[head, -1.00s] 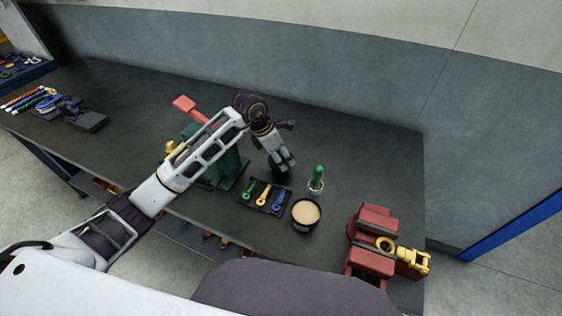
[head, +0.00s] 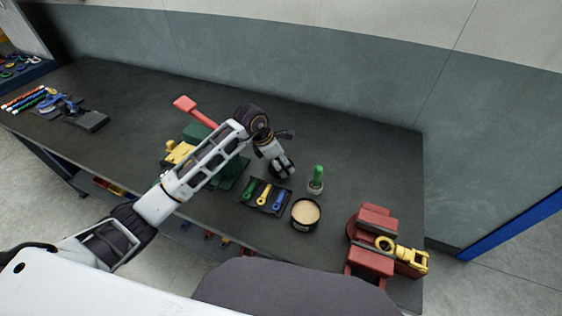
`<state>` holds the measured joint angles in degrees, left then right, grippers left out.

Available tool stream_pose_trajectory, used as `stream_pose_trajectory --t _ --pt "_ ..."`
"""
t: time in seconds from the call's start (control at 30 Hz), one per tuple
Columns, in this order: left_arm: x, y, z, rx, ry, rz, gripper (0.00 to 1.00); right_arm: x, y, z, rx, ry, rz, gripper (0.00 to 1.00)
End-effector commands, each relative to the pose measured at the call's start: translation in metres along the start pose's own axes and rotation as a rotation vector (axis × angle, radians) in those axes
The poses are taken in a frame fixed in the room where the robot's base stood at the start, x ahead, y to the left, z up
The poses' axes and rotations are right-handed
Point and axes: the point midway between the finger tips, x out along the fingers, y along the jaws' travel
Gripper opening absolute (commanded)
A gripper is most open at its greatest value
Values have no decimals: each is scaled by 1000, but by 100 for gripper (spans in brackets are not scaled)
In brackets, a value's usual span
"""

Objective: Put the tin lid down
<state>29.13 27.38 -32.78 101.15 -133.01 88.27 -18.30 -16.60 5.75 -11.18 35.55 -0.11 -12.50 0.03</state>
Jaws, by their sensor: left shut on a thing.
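My left gripper (head: 283,171) reaches over the bench from the left and points down. It is shut on the tin lid, a dark piece at its fingertips that hardly stands out from the dark bench top. Most of the lid is hidden by the fingers, and I cannot tell whether it touches the bench. The open tin (head: 306,213), black with pale beige contents, stands to the right of and nearer than the gripper. My right gripper is not in view.
A black tray (head: 265,197) with green, yellow and blue tools lies left of the tin. A green-handled brush (head: 317,180) stands in a small cup behind the tin. A red vise (head: 373,248) is at the right. A green machine with a red lever (head: 192,109) is behind my arm.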

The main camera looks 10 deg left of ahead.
Motion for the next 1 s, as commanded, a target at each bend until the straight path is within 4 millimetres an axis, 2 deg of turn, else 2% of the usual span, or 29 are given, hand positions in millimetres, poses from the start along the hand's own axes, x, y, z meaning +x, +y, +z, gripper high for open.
stream_pose_trajectory --t 0.07,0.1,0.27,0.73,1.0 --pt "1 -1 -1 0 3 -2 53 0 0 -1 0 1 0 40" --pt "1 -1 -1 0 3 -2 80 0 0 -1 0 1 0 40" --pt "1 -1 -1 0 3 -2 99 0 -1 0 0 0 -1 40" --pt "-2 0 -1 0 2 -1 99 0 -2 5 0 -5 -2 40" --pt "-22 1 -1 0 2 1 99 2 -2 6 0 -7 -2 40"
